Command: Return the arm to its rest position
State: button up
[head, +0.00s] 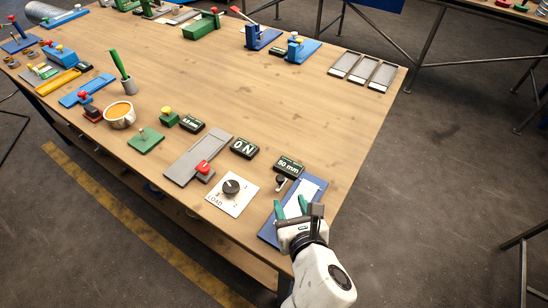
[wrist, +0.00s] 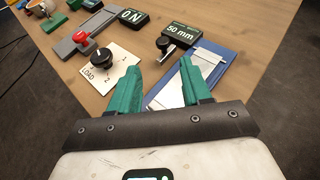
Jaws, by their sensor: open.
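My gripper (head: 290,208) is at the near right corner of the wooden table, over a blue plate (head: 268,229) with a light metal insert. In the wrist view my gripper (wrist: 160,75) shows two green fingers, spread apart with nothing between them. The blue plate (wrist: 222,72) lies beyond and to the right of the fingers. My white arm reaches in from the bottom of the head view and hides part of the plate. I cannot tell whether the fingertips touch anything.
Close by are a LOAD dial (head: 231,187), a small black-knobbed lever (head: 281,182), a 50 mm display (head: 289,166), an ON display (head: 244,148) and a red-knobbed grey slide (head: 203,169). A cup (head: 120,114) stands farther left. The table's middle is clear.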

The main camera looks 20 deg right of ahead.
jog(key=s+d+f+m+g, duration=0.1)
jog(key=d+m, duration=0.1)
jog(key=m, duration=0.1)
jog(key=s+d+f+m+g+h, duration=0.1)
jog(key=d+m, duration=0.1)
jog(key=s+d+f+m+g, duration=0.1)
jog(key=d+m, duration=0.1)
jog(key=m, duration=0.1)
jog(key=shift+d+f+m, duration=0.1)
jog(key=shift+m, duration=0.2)
jog(key=s+d+f+m+g+y, duration=0.1)
jog(key=s+d+f+m+g, duration=0.1)
jog(key=s+m, duration=0.7)
jog(key=s+d+f+m+g+y, duration=0.2)
jog(key=s+f+m+g, duration=0.3)
jog(key=m, duration=1.2)
jog(key=s+d+g, duration=0.1)
jog(key=s+g, duration=0.1)
jog(key=s, duration=0.2)
jog(key=shift+d, duration=0.15)
